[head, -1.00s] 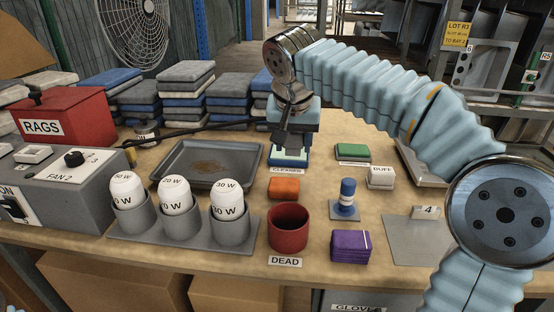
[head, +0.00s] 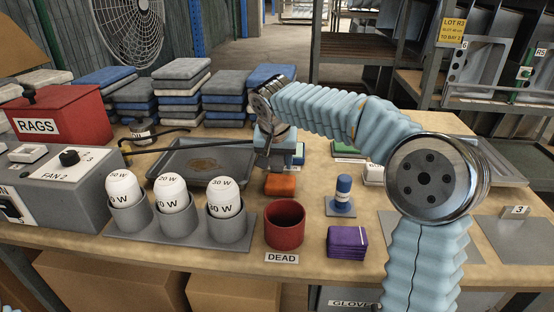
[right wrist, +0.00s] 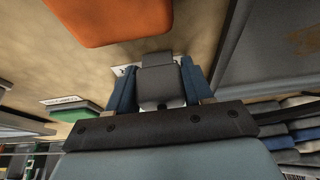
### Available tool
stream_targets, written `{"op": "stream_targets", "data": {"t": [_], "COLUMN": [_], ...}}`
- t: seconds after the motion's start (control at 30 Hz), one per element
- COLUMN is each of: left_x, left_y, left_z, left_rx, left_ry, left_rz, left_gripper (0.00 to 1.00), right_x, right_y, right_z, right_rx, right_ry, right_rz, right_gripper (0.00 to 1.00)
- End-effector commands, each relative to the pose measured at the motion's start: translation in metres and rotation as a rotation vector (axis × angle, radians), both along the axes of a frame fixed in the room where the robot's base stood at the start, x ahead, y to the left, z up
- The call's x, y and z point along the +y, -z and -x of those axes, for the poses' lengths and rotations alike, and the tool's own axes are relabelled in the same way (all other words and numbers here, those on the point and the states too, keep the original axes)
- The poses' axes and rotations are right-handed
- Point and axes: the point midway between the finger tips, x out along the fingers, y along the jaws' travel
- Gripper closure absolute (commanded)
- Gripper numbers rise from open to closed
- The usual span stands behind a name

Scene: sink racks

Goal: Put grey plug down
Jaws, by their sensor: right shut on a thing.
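My right gripper (head: 272,158) is over the bench between the grey tray and the orange block, its fingers pointing down. In the right wrist view its blue fingers (right wrist: 157,92) are shut on the grey plug (right wrist: 160,80), a blocky grey piece. In the head view the plug is mostly hidden by the gripper. A dark cord (head: 195,150) runs from the left across the tray to the gripper. Whether the plug touches the bench I cannot tell. My left gripper is not in view.
An orange block (head: 279,184) lies just in front of my gripper, and the tray (head: 172,186) is left of it. A red cup (head: 285,224), bulb holders (head: 229,229), a blue peg (head: 342,192) and purple cloths (head: 347,243) stand nearer. A green block (right wrist: 81,110) is beyond.

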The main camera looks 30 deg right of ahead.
Motion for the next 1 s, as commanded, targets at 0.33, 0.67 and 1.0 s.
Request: {"op": "stream_targets", "data": {"t": [0.33,0.67,1.0], "left_x": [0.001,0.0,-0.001], "left_y": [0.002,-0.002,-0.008], "left_z": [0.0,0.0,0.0], "left_rx": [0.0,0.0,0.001], "left_ry": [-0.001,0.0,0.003], "left_rz": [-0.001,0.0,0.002], "left_gripper": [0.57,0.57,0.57], "right_x": [0.0,0.0,0.015], "right_y": [0.003,-0.004,-0.068], "right_z": [0.0,0.0,0.023], "right_rx": [0.0,0.0,-0.004], "right_ry": [0.0,0.0,-0.001], "right_rz": [0.0,0.0,0.0], "right_gripper": [0.24,0.24,0.24]}}
